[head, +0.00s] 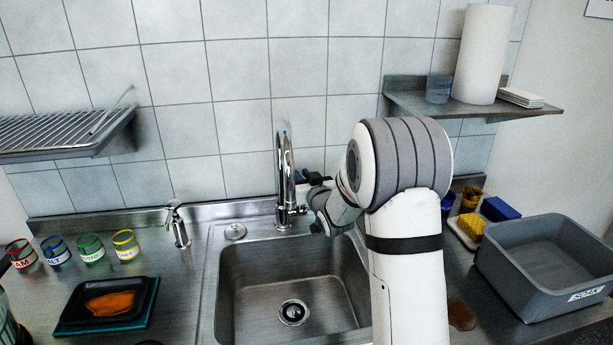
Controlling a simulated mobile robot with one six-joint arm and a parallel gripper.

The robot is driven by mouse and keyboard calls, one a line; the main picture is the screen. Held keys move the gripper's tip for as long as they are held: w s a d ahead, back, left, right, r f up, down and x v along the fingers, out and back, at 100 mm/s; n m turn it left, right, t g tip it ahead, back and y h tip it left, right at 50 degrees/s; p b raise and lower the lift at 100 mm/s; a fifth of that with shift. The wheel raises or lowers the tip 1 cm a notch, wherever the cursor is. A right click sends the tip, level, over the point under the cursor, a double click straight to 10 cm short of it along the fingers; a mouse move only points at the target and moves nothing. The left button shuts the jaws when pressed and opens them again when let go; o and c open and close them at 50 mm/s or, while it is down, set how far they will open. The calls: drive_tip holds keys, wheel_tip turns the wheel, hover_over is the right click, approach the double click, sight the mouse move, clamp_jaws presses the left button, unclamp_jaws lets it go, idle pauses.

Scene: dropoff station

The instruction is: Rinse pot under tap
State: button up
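The chrome tap (284,165) stands at the back edge of the steel sink (240,285), its spout curving over the basin. The basin looks empty, with a round drain (293,312) in its floor; its right part is hidden behind my arm. My gripper (308,178) is at the back of the sink, close to the right side of the tap. Dark finger parts show there, but whether they touch the tap or are open or shut is unclear. I cannot make out a pot in this view.
Left of the sink are several labelled jars (91,246), a soap dispenser (177,224) and a black tray (107,306). A grey bin (510,270) and a yellow sponge (469,227) are at right. A rack (65,133) and a shelf (415,103) overhang the counter.

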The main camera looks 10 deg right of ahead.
clamp_jaws()
drive_tip(key=shift+s+f+b, duration=0.1)
drive_tip(key=shift+f+b, duration=0.1)
drive_tip(key=shift+b, duration=0.55)
drive_tip(key=shift+s+f+t+b, duration=0.1)
drive_tip(key=shift+s+t+b, duration=0.25)
drive_tip(key=shift+b, duration=0.85)
drive_tip(key=shift+s+t+b, duration=0.15)
drive_tip(key=shift+t+b, duration=0.2)
drive_tip(key=shift+b, duration=0.6)
drive_tip(key=shift+s+r, duration=0.1)
drive_tip(key=shift+r, duration=0.25)
